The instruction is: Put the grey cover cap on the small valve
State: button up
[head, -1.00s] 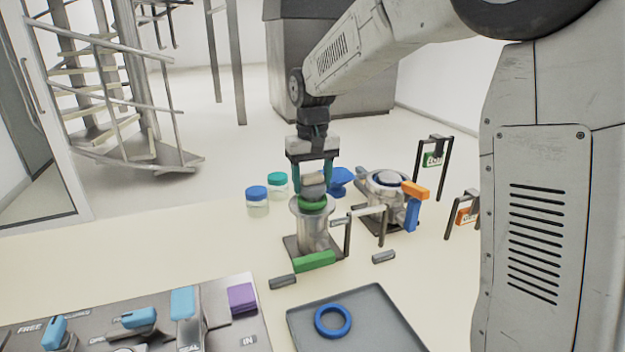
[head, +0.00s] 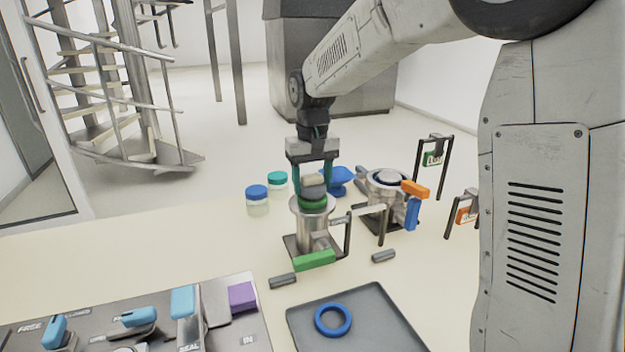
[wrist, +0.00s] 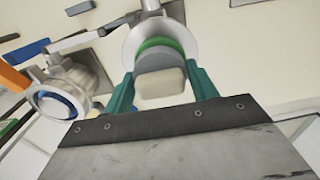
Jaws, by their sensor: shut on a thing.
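The grey cover cap (head: 313,188) is between the teal fingers of my gripper (head: 313,180), which is shut on it. The cap sits directly above the green ring (head: 313,201) at the top of the small metal valve (head: 312,230). In the wrist view the cap (wrist: 160,82) is pale on top and grey below, with the green ring (wrist: 158,46) just beyond it and the valve's round flange around that. The cap looks in line with the valve. I cannot tell whether it is fully seated or slightly above the ring.
A larger valve (head: 388,190) with an orange and blue handle stands to the right. Two jars (head: 257,200) stand to the left. A dark tray (head: 375,312) with a blue ring (head: 332,320) lies in front. A lever panel (head: 140,325) is at front left.

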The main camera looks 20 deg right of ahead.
jog(key=shift+f, duration=0.2)
dwell(0.5)
jog(key=o, duration=1.3)
jog(key=shift+o, duration=0.2)
jog(key=shift+r, duration=0.1)
jog(key=shift+r, duration=3.1)
jog(key=shift+s+f, duration=0.1)
jog(key=shift+g, duration=0.4)
jog(key=s+f, duration=0.2)
jog(key=s, duration=0.1)
jog(key=shift+s+d, duration=0.15)
jog(key=shift+s, duration=0.05)
jog(key=s+d+t, duration=0.2)
jog(key=s+d, duration=0.1)
jog(key=s, duration=2.7)
jog(key=shift+s+f, duration=0.2)
jog(key=shift+f, duration=0.2)
